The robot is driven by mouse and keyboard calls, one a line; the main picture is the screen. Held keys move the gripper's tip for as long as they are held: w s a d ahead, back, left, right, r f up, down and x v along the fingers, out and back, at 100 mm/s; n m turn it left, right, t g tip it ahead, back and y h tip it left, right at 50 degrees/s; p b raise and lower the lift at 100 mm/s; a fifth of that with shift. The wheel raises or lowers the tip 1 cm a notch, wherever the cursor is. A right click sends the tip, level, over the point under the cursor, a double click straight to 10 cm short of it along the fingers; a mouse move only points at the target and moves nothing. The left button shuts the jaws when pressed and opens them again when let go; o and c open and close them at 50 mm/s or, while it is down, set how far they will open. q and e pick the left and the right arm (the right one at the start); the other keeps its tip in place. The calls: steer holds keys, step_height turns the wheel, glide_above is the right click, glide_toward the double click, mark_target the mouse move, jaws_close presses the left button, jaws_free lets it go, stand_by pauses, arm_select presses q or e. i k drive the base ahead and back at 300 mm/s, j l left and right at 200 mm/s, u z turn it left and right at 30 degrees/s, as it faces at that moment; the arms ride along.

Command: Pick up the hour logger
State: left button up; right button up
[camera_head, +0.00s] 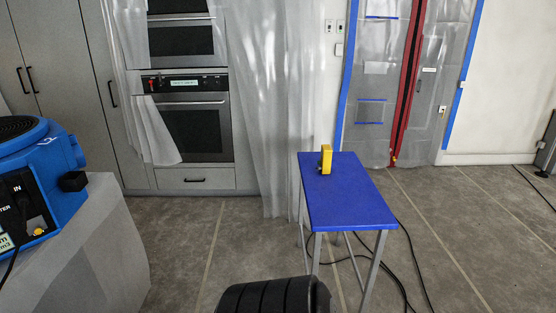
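A small upright yellow device (326,158) with a dark part on its left side stands near the far edge of a blue-topped table (345,200). It looks like the hour logger, but I cannot read any label on it. Nothing touches it except the tabletop. Neither of my grippers is in view.
A blue machine (62,165) sits on a grey covered block (85,245) at the left. Black cables (405,262) lie on the floor around the table's legs. Plastic sheeting (272,110) hangs behind. The tabletop in front of the yellow device is clear.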

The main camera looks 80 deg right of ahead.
mark_target(325, 151)
steer(key=k+z, duration=0.1)
steer(key=z, duration=1.75)
steer(key=i+j+z, duration=0.1)
steer(key=z, duration=1.15)
steer(key=i+l, duration=0.2)
steer(key=l, duration=0.15)
steer(key=i+l+u, duration=0.1)
steer(key=l, duration=0.25)
steer(key=i+l+u, duration=0.45)
steer(key=i+l, duration=0.45)
steer(key=i+j+u, duration=0.15)
steer(key=i, duration=0.3)
steer(key=i+j+u, duration=0.1)
steer(key=i+j, duration=0.25)
steer(key=i, duration=0.1)
